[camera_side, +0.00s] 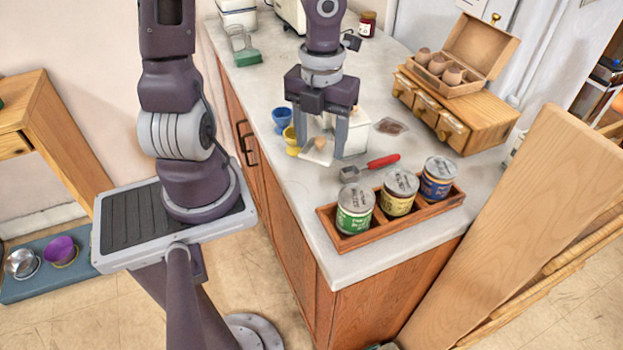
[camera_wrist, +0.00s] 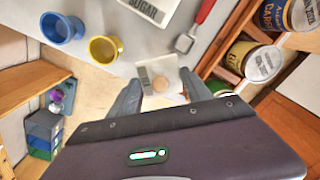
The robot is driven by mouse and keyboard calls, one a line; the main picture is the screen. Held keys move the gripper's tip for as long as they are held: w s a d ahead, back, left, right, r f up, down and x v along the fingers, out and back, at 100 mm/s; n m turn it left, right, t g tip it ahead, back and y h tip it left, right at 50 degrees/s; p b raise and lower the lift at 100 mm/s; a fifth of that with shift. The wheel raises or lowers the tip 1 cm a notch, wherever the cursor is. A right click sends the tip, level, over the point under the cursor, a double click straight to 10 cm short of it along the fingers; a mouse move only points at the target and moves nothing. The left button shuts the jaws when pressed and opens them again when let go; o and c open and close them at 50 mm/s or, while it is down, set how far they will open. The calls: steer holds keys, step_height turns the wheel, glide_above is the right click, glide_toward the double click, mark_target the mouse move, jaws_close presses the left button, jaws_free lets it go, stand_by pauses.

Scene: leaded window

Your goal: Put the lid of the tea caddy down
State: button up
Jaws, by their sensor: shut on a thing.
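The lid (camera_side: 314,156) is a pale, flat square piece with a round wooden knob. My gripper (camera_side: 321,146) is shut on it, with a finger on either side of the knob. In the wrist view the lid (camera_wrist: 159,72) shows between the fingertips of my gripper (camera_wrist: 165,87), with a dark marking on its left part. Whether the lid touches the counter or hangs just above it, I cannot tell. A white box (camera_side: 357,133) stands behind my gripper, partly hidden. In the wrist view a white thing marked SUGAR (camera_wrist: 148,9) is cut off by the top edge.
A blue cup (camera_side: 282,117) and a yellow cup (camera_side: 291,142) stand left of my gripper, near the counter's edge. A red-handled scoop (camera_side: 380,162) lies to the right. A wooden tray (camera_side: 405,221) of tins is at the front. Small wooden drawers (camera_side: 455,110) stand at the back right.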

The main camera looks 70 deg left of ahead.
mark_target(311, 182)
steer(key=f+m, duration=0.1)
steer(key=s+f+m, duration=0.1)
steer(key=m, duration=0.1)
steer(key=shift+s, duration=0.3)
steer(key=shift+m, duration=0.4)
steer(key=shift+f, duration=2.6)
steer(key=o, duration=1.3)
steer(key=shift+f, duration=0.1)
steer(key=shift+o, duration=0.2)
